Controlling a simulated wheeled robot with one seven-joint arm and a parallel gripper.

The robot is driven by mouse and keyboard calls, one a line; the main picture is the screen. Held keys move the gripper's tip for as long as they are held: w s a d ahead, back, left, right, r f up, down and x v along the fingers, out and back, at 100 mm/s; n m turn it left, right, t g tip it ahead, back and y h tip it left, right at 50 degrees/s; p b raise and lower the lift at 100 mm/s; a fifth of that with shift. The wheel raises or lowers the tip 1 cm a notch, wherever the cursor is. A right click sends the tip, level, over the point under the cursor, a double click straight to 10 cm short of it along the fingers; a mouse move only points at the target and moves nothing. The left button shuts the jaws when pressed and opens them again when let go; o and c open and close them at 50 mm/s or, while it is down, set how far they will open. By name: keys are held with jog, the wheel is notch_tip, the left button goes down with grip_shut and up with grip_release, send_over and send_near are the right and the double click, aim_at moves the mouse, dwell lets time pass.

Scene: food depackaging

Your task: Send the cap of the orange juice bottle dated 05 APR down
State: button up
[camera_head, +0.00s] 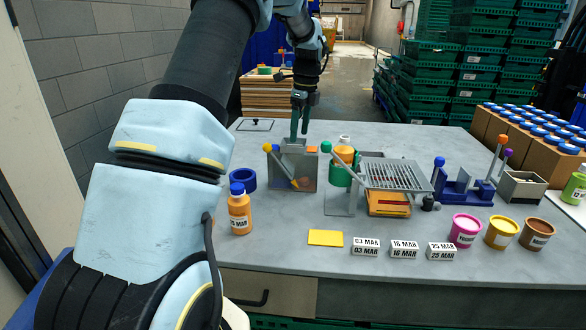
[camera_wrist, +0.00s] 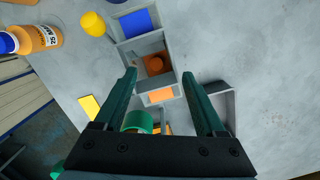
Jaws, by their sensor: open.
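My gripper (camera_head: 299,136) is open over a grey see-through box (camera_head: 308,178). Its dark green fingers (camera_wrist: 160,73) hold nothing between their tips in the wrist view. Another orange bottle (camera_head: 239,213) with a blue cap stands at the front left. Its label reads MAR, with the day number unclear; it also shows in the wrist view (camera_wrist: 40,39).
A wire rack (camera_head: 396,175) stands right of the holder. A blue ring (camera_head: 243,179), yellow card (camera_head: 325,238), several date blocks (camera_head: 404,250) and cups (camera_head: 465,231) are on the table. Bare table (camera_head: 290,251) lies at front left; cartons of blue-capped bottles fill the right.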

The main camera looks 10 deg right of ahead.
notch_tip(320, 180, up, 11)
jog(key=d+b, duration=0.1)
jog(key=b, duration=0.1)
jog(key=shift+s+f, duration=0.15)
jog(key=shift+s, duration=0.25)
